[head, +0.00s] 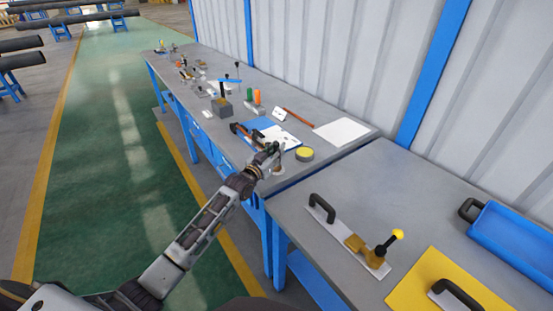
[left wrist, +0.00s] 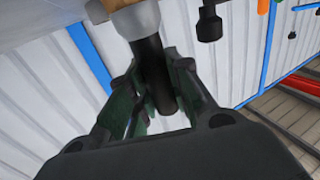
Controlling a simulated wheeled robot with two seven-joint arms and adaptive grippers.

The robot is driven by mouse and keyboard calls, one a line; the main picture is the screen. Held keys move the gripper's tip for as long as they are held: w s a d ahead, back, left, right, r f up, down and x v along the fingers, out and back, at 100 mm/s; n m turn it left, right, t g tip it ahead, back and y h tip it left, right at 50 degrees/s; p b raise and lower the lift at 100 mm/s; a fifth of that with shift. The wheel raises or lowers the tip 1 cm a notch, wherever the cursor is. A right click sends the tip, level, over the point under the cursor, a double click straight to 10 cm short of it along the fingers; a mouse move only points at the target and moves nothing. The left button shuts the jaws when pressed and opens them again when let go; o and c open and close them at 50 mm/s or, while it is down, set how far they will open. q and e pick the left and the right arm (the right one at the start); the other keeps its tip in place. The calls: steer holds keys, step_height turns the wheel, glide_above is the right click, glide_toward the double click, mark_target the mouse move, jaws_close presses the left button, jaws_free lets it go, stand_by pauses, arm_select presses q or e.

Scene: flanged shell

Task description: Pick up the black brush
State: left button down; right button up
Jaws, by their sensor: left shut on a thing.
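My left gripper (head: 270,150) is over the front edge area of the far workbench in the head view. In the left wrist view my left gripper (left wrist: 155,100) is shut, its green-padded fingers on both sides of a black cylindrical shaft. This shaft appears to be the black brush (left wrist: 150,65); it joins a light grey collar and a tan part at the top of that view. Its far end is partly hidden between the fingers. In the head view the gripper mostly hides it. My right gripper is not in view.
On the far bench, a yellow-topped round tin (head: 304,154) stands close right of the gripper, and a blue clipboard (head: 262,128) lies behind. A white sheet (head: 341,132) and several tools lie farther along. The near bench holds a handled trowel (head: 340,235) and a blue tray (head: 515,240).

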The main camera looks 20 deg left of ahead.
arm_select(q)
steer(key=shift+r, duration=0.1)
steer(key=shift+r, duration=4.95)
steer(key=shift+a, duration=0.1)
